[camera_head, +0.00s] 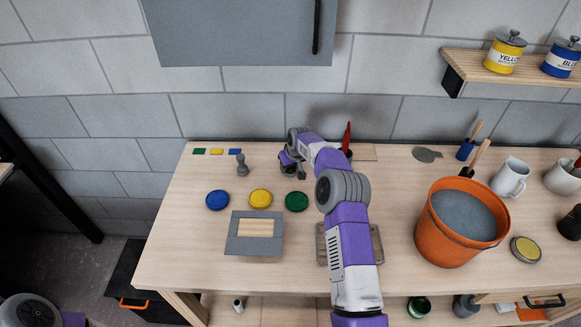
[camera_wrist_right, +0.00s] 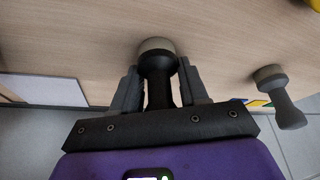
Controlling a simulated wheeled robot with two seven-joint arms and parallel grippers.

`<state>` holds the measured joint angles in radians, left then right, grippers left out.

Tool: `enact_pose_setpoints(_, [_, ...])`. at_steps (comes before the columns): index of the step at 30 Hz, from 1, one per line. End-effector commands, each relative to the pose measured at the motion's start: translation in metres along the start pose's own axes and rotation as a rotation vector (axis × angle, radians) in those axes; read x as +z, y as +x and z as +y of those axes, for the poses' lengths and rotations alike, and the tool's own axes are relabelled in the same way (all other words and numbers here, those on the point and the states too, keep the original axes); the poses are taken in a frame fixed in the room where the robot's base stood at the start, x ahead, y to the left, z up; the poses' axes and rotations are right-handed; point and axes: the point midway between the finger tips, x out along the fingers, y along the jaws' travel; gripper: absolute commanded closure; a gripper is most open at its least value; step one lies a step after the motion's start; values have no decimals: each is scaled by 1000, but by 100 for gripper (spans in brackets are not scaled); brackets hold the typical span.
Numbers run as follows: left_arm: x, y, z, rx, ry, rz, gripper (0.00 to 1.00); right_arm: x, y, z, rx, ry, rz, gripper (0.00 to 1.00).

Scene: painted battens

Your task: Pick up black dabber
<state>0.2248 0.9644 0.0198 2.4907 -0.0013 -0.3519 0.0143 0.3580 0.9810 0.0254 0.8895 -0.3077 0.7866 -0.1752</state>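In the right wrist view the black dabber (camera_wrist_right: 158,68), with a dark handle and a pale round end, stands between the fingers of my right gripper (camera_wrist_right: 158,82). The fingers are apart, one on each side of the dabber, and I see no clear grip on it. In the head view my right gripper (camera_head: 291,163) is low over the back of the table, and the black dabber cannot be made out there. A grey dabber (camera_head: 241,166) stands to its left, and it also shows at the right in the wrist view (camera_wrist_right: 282,95). My left gripper is out of view.
Blue (camera_head: 217,200), yellow (camera_head: 260,198) and green (camera_head: 296,201) round pads lie in front of the dabbers. A grey board with battens (camera_head: 238,244) lies nearer. An orange bucket (camera_head: 433,238) and mugs (camera_head: 510,178) stand right. The table's front left is clear.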

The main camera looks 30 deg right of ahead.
Motion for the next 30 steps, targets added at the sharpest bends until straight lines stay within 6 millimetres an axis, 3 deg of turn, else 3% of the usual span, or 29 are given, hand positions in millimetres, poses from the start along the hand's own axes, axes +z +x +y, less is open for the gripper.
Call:
enact_pose_setpoints(1, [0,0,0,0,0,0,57,0,0,0,0,0,0,71])
enact_pose_setpoints(4, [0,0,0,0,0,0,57,0,0,0,0,0,0,86])
enact_pose_setpoints(14, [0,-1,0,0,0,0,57,-4,-8,0,1,0,2,88])
enact_pose_setpoints(24, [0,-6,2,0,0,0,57,-29,-69,0,2,0,3,88])
enact_pose_setpoints(30, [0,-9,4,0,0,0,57,-38,-90,0,1,-1,2,88])
